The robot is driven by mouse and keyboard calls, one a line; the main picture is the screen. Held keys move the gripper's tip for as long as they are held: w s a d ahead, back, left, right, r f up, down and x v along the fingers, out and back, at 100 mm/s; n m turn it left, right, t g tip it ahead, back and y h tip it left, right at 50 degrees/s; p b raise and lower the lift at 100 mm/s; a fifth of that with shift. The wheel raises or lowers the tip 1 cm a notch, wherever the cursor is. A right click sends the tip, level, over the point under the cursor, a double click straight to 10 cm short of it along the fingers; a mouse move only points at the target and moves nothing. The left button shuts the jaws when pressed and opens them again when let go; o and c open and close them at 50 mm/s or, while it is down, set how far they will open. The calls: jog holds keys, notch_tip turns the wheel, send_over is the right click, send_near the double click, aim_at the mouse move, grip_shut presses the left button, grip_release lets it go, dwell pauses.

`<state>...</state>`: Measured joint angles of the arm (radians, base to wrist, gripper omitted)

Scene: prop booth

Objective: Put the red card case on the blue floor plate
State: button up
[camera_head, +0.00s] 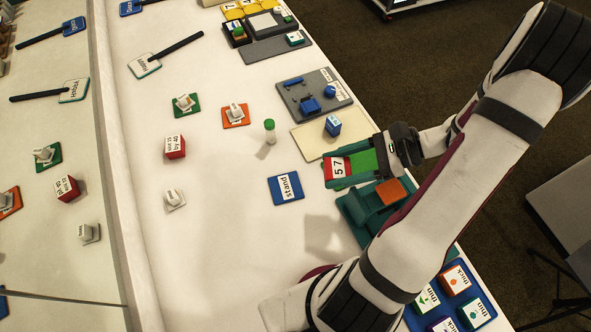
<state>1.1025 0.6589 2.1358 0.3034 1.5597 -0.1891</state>
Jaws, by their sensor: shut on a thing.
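A red piece with a white "57" label (338,168), which looks like the red card case, is at my gripper's tips, with a green surface beside it. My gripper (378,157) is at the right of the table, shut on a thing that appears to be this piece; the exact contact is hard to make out. The blue floor plate (280,195), marked "stand", lies flat to the lower left of the gripper, with nothing standing on it.
A red labelled box (175,149) stands at left. A green-capped bottle (270,133) stands above the blue plate. A teal holder (352,207) is below. A mirror runs along the left.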

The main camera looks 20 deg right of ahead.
send_over(286, 187)
notch_tip(286, 187, down, 6)
jog(key=shift+s+f, duration=0.1)
jog(key=shift+f, duration=0.1)
notch_tip(286, 187, down, 4)
jog(key=shift+f, duration=0.1)
jog(key=shift+f, duration=0.15)
jog(key=o, duration=1.5)
